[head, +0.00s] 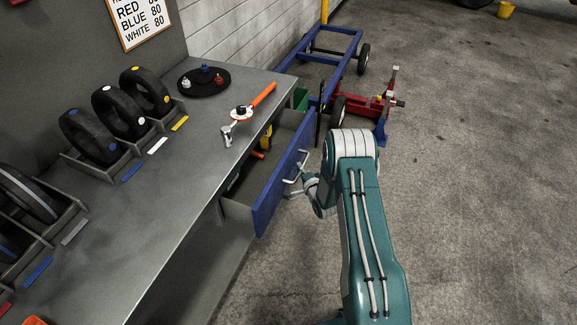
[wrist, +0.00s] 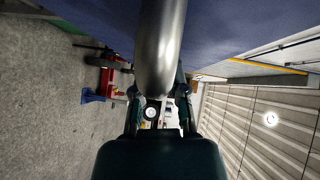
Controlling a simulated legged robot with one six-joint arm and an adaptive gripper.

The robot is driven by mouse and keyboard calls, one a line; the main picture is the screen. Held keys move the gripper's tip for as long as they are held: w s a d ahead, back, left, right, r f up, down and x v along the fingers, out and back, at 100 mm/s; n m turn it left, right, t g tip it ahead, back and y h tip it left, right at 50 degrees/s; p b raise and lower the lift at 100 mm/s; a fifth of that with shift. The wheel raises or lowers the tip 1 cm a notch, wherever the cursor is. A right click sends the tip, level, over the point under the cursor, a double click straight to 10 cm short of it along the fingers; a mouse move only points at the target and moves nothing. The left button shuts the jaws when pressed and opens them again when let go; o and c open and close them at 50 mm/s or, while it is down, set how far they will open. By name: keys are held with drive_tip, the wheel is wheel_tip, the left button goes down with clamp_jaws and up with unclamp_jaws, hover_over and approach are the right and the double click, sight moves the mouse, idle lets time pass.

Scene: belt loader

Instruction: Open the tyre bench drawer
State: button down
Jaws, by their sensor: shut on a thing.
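The tyre bench drawer (head: 283,180) has a blue front and stands pulled out from under the grey bench top. Inside it, part of an orange-handled tool and a yellow item show. My gripper (head: 307,184) is at the drawer's front and is shut on its metal handle (head: 295,168). In the wrist view the handle (wrist: 161,50) is a large, close silver bar running down between the fingers of my gripper (wrist: 158,98). The blue drawer front (wrist: 230,30) fills the top of that view. My arm partly hides the fingers in the head view.
The bench top (head: 150,215) holds several tyres in racks, a torque wrench (head: 248,104) with an orange handle, and a dark round tray (head: 204,80). A blue cart (head: 330,50) and a red jack (head: 365,106) stand beyond the drawer. The floor at right is clear.

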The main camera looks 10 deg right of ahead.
drive_tip(key=s+d, duration=1.2)
drive_tip(key=d, duration=0.5)
drive_tip(key=shift+s+f, duration=0.25)
drive_tip(key=shift+s, duration=0.05)
drive_tip(key=c, duration=0.6)
unclamp_jaws()
drive_tip(key=shift+c, duration=0.2)
drive_tip(key=shift+w, duration=0.1)
drive_tip(key=shift+r, duration=0.1)
drive_tip(key=s+d+r, duration=0.1)
drive_tip(key=s+d, duration=0.1)
drive_tip(key=s, duration=0.9)
drive_tip(key=shift+s+r, duration=0.25)
drive_tip(key=shift+s, duration=0.1)
